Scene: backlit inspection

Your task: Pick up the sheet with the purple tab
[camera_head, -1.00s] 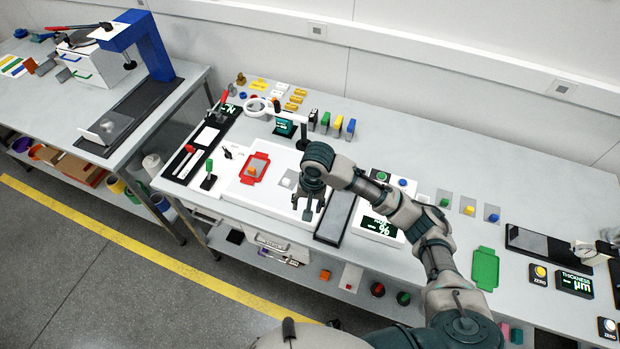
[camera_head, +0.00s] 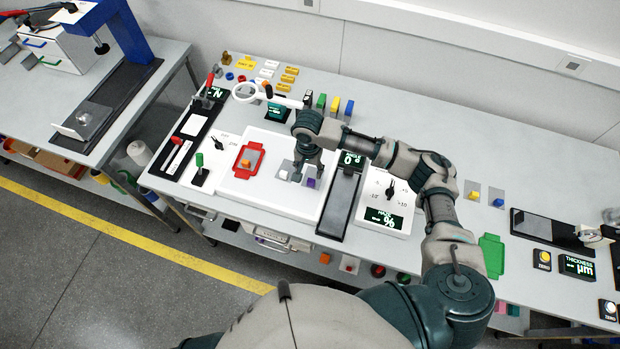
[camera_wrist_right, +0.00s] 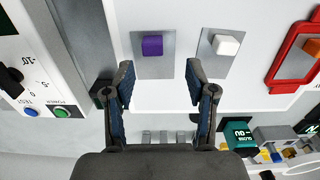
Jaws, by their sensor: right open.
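The sheet with the purple tab is a small grey sheet (camera_wrist_right: 141,68) with a purple block (camera_wrist_right: 152,46) standing on it, on the white panel. In the head view its purple tab (camera_head: 311,183) shows just below my right gripper (camera_head: 306,171), which partly hides the sheet. In the wrist view my right gripper (camera_wrist_right: 160,72) is open and empty, its fingertips spread to either side of the sheet's near part, the purple tab ahead between them. A similar sheet (camera_wrist_right: 208,66) with a white tab (camera_wrist_right: 226,44) lies to the right there. My left gripper is not in view.
A red tray (camera_head: 238,162) holding a piece with an orange tab (camera_head: 246,162) lies left on the white panel (camera_head: 240,190). A dark strip (camera_head: 338,210) and a dial box (camera_head: 373,198) stand to the right. A ring magnifier (camera_head: 245,92) and coloured blocks (camera_head: 335,104) are behind.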

